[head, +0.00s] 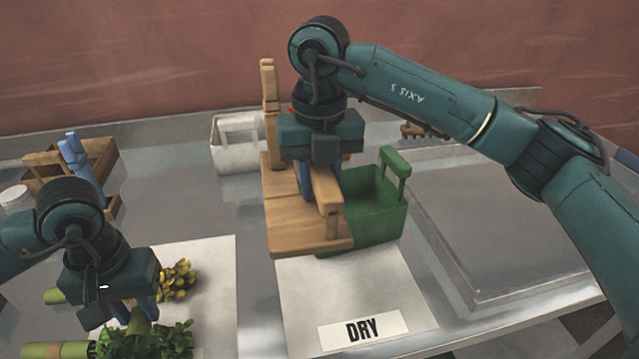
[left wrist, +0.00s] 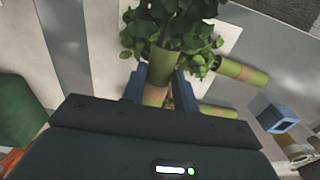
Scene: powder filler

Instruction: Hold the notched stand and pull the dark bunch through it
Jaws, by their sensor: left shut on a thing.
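The wooden notched stand (head: 310,240) stands left of the green crate, with a tall post at its back and a lower wooden piece at its front. My right gripper (head: 320,185) is down at the stand, its blue fingers beside the wood; whether they clamp it is unclear. My left gripper (head: 130,318) is low at the front left, among the bunches. In the left wrist view its blue fingers (left wrist: 158,88) are shut on the green wrapped stem of a dark leafy bunch (left wrist: 170,28). Its dark green leaves show in the head view (head: 150,341).
A yellow-flowered bunch (head: 180,280) and other wrapped stems (left wrist: 240,70) lie beside the held bunch. A green crate (head: 378,222) stands right of the stand, a white basket (head: 228,155) behind it. A DRY label (head: 363,329) lies on a clear pale mat. A metal tray (head: 500,220) is at right.

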